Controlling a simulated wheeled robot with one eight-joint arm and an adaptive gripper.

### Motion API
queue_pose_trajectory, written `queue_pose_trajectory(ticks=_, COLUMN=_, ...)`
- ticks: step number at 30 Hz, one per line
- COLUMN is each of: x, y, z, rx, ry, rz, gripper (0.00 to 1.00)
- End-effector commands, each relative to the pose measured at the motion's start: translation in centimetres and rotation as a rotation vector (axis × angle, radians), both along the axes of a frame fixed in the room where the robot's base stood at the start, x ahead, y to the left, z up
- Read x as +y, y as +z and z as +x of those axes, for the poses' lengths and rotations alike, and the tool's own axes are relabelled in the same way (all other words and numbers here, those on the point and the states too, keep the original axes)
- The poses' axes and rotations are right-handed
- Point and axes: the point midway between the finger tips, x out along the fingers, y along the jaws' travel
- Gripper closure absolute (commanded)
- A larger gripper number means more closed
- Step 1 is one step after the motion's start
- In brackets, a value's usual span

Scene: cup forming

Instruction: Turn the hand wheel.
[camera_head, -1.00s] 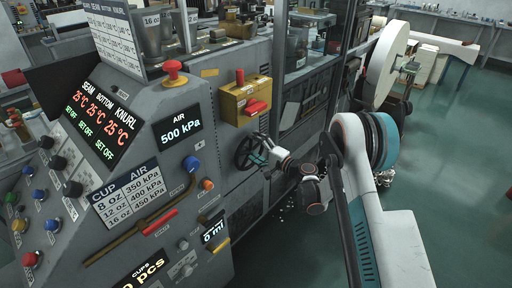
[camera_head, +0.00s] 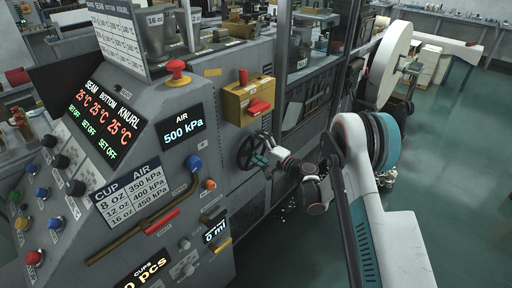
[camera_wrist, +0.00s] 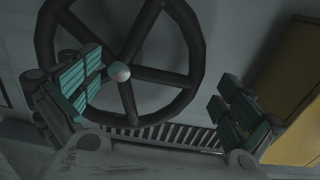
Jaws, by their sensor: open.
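The hand wheel (camera_head: 250,152) is a dark spoked wheel on the side of the grey machine, below a yellow box. In the wrist view the hand wheel (camera_wrist: 196,50) fills the upper left, with a pale round hub at its middle. My gripper (camera_head: 262,158) is right at the wheel's face. In the wrist view my gripper (camera_wrist: 160,95) is open, with teal pads on both fingers. The left finger overlaps the wheel's left lower rim and the right finger is right of the rim. I cannot tell whether either finger touches the wheel.
The yellow box (camera_head: 246,100) with red buttons sits just above the wheel and shows at the right in the wrist view (camera_wrist: 300,90). The sloped control panel (camera_head: 110,120) stands to the left. Open green floor (camera_head: 450,170) lies to the right.

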Motion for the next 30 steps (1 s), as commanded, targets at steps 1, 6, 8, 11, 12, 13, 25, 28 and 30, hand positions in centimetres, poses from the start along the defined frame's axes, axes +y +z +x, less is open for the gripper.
queue_pose_trajectory(ticks=1, x=0.0, y=0.0, z=0.0, rx=0.0, ry=0.0, rz=0.0, gripper=0.0)
queue_pose_trajectory(ticks=6, x=-0.2, y=-0.1, z=-0.1, rx=0.001, ry=0.0, rz=-0.001, gripper=0.0)
queue_pose_trajectory(ticks=8, x=-0.4, y=-0.1, z=-0.2, rx=0.001, ry=-0.001, rz=-0.001, gripper=0.0)
queue_pose_trajectory(ticks=11, x=-1.2, y=-0.1, z=-0.8, rx=0.0, ry=-0.002, rz=-0.001, gripper=0.0)
queue_pose_trajectory(ticks=12, x=-1.7, y=-0.1, z=-1.2, rx=0.0, ry=-0.001, rz=-0.001, gripper=0.0)
queue_pose_trajectory(ticks=13, x=-2.1, y=-0.1, z=-1.5, rx=0.0, ry=-0.001, rz=-0.001, gripper=0.0)
queue_pose_trajectory(ticks=25, x=-8.0, y=-0.1, z=-6.2, rx=0.001, ry=-0.001, rz=-0.001, gripper=0.0)
queue_pose_trajectory(ticks=28, x=-8.8, y=-0.1, z=-6.8, rx=0.001, ry=0.0, rz=-0.001, gripper=0.0)
queue_pose_trajectory(ticks=30, x=-9.1, y=-0.1, z=-7.2, rx=0.001, ry=0.001, rz=-0.001, gripper=0.0)
